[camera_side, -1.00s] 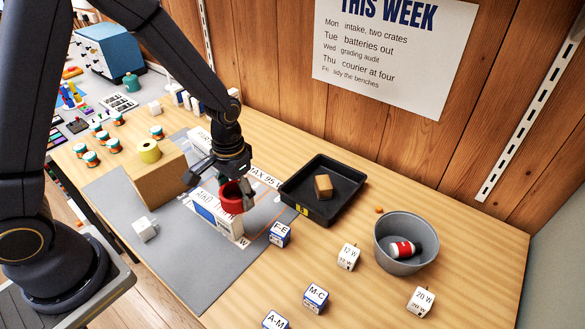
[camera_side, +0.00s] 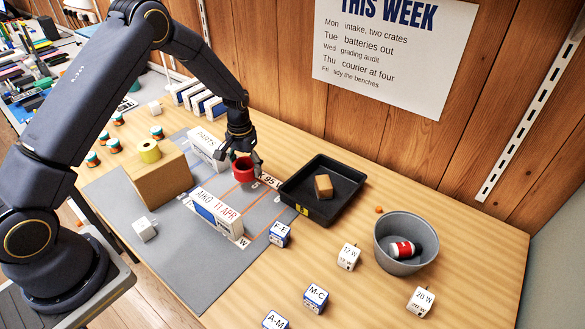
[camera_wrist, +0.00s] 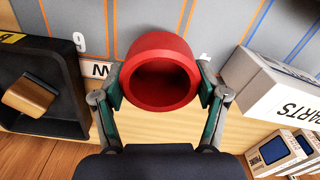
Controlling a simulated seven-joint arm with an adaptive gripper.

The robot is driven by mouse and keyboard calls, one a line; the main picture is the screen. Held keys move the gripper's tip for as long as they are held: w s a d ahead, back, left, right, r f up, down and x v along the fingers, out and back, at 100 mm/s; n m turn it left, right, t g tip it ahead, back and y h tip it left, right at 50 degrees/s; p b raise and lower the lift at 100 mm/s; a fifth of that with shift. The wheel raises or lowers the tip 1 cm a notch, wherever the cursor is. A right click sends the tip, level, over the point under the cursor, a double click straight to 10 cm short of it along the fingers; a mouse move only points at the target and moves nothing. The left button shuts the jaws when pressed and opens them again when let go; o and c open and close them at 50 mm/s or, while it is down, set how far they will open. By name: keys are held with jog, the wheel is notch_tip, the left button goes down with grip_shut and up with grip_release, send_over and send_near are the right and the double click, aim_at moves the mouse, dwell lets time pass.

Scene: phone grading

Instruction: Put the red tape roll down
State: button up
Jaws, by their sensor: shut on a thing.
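The red tape roll (camera_side: 243,170) is a short, thick ring with a dark hollow. My gripper (camera_side: 245,158) is shut on it, and in the wrist view (camera_wrist: 160,95) the two fingers press on its opposite sides. The roll (camera_wrist: 160,52) is over the far edge of the grey mat (camera_side: 265,212), near printed orange lines and lettering. I cannot tell whether it touches the mat or hangs a little above it.
The black tray (camera_side: 285,190) with a brown block (camera_side: 323,186) stands close on the right. A long white labelled box (camera_side: 216,212) lies in front, and the white PARTS box (camera_side: 207,146) is at left. A cardboard box (camera_side: 160,178) carries a yellow roll (camera_side: 149,151). A grey bucket (camera_side: 378,250) stands farther right.

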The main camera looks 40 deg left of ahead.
aim_at(249, 175)
jog(key=shift+w+f, duration=0.5)
jog(key=shift+f, duration=1.65)
jog(key=shift+f, duration=0.1)
jog(key=o, duration=1.2)
jog(key=shift+c, duration=0.2)
